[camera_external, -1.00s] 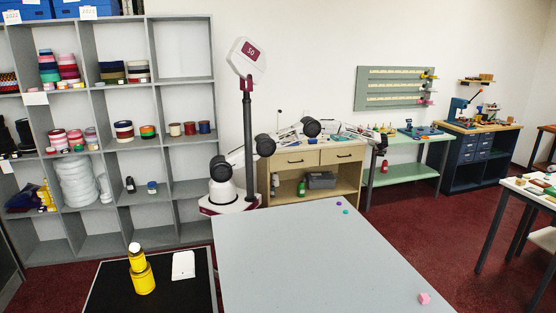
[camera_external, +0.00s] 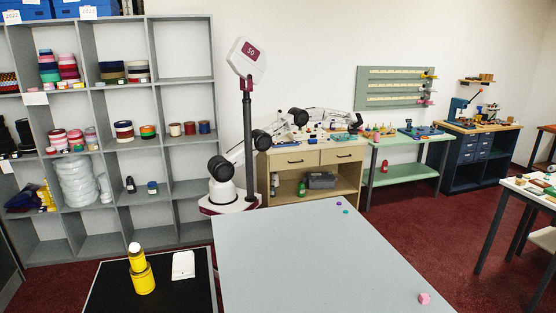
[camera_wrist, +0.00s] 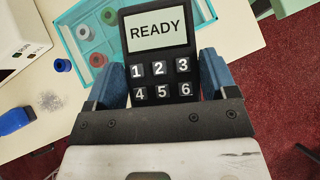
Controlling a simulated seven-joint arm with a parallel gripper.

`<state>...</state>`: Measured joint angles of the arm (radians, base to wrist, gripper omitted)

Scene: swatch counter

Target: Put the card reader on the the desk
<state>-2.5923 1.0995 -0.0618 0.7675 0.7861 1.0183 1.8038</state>
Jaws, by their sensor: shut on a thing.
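The card reader (camera_wrist: 157,45) is black, with a pale screen reading READY and white number keys. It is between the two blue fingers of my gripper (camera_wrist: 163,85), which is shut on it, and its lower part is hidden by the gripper. In the external view my gripper (camera_external: 355,126) is small, over the right end of the wooden drawer desk (camera_external: 313,157); the reader is too small to make out there.
A teal tray (camera_wrist: 70,29) with spools, a dark blue spool (camera_wrist: 62,66) and a blue object (camera_wrist: 15,121) lie below my gripper. The grey table is mostly clear.

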